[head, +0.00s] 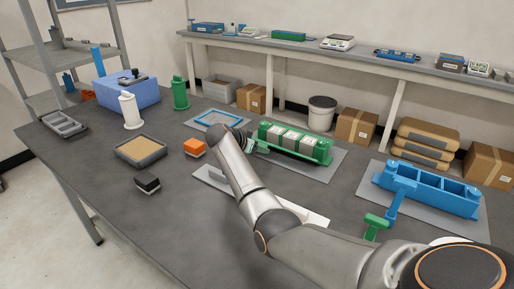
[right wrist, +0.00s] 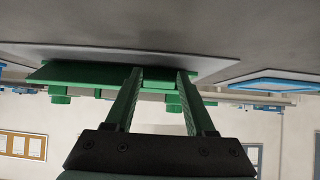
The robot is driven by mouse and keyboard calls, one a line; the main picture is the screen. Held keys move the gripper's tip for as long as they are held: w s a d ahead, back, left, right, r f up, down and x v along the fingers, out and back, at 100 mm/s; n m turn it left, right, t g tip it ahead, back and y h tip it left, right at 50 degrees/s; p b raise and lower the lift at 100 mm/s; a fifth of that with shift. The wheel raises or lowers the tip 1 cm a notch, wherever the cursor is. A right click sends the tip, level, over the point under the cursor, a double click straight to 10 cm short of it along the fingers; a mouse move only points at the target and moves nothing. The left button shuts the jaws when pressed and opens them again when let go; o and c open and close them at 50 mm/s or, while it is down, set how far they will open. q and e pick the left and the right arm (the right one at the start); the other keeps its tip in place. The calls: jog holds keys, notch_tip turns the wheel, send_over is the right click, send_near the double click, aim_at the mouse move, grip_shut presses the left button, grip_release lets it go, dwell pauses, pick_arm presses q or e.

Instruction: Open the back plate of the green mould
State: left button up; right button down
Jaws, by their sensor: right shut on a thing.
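The green mould (head: 324,152) lies on a grey mat at the back middle of the table, with several grey blocks in its row of compartments. My right gripper (head: 250,143) is at the left end of the mould, partly hidden by its own wrist. In the right wrist view, which looks upside down, the fingers (right wrist: 158,74) reach a flat green part of the mould (right wrist: 75,73) and are shut on it with a gap between them. Which edge of the plate they hold is hard to tell. My left gripper is not in view.
A blue mould (head: 440,190) stands on a mat at the right, with a green tool (head: 376,224) in front. A blue frame (head: 203,119), an orange block (head: 194,147) and a sand tray (head: 119,148) lie left of the arm.

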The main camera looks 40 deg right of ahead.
jog(key=shift+a+f, duration=0.15)
jog(key=shift+f, duration=0.2)
jog(key=c, duration=0.5)
grip_release()
jog(key=shift+o, duration=1.3)
jog(key=shift+r, duration=0.2)
jog(key=v, duration=1.2)
jog(key=shift+r+p, duration=0.2)
jog(key=shift+p, duration=0.2)
